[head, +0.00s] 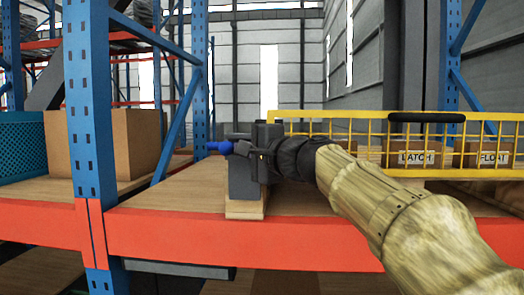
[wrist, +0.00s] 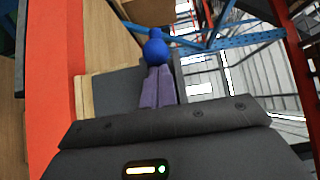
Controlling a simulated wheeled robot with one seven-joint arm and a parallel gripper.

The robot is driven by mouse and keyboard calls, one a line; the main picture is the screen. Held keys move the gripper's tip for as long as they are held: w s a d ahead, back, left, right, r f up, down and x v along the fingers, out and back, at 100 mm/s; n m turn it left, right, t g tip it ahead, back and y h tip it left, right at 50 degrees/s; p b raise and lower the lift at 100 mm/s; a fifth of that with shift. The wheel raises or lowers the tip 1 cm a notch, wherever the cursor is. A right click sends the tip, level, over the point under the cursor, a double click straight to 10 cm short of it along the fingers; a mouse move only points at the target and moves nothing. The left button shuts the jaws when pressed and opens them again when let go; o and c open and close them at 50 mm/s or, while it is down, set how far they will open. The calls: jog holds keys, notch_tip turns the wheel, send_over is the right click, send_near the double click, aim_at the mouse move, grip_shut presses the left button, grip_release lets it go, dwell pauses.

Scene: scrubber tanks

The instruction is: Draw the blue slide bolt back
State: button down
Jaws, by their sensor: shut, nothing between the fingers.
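The blue slide bolt shows as a blue rounded knob (head: 222,147) at the left of a dark grey block (head: 242,180) on a small wooden base. In the wrist view the blue knob (wrist: 155,48) is just beyond my fingertips, at the upper middle. My gripper (wrist: 158,70) is shut, its two fingers side by side with nothing held between them. In the head view my gripper (head: 238,146) reaches in from the right, its tips close to the knob. I cannot tell whether they touch it. The bolt's shaft and much of its housing are hidden by my gripper.
The block stands near the orange front beam (head: 300,243) of a wooden shelf. A yellow wire basket (head: 350,115) with boxes labelled LATCH (head: 410,158) and FLOAT (head: 492,157) is at right. A blue upright (head: 88,110), cardboard box (head: 135,140) and blue crate (head: 20,148) are at left.

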jog(key=shift+s+a+r, duration=0.1)
jog(key=shift+s+r, duration=0.05)
jog(key=shift+r, duration=0.05)
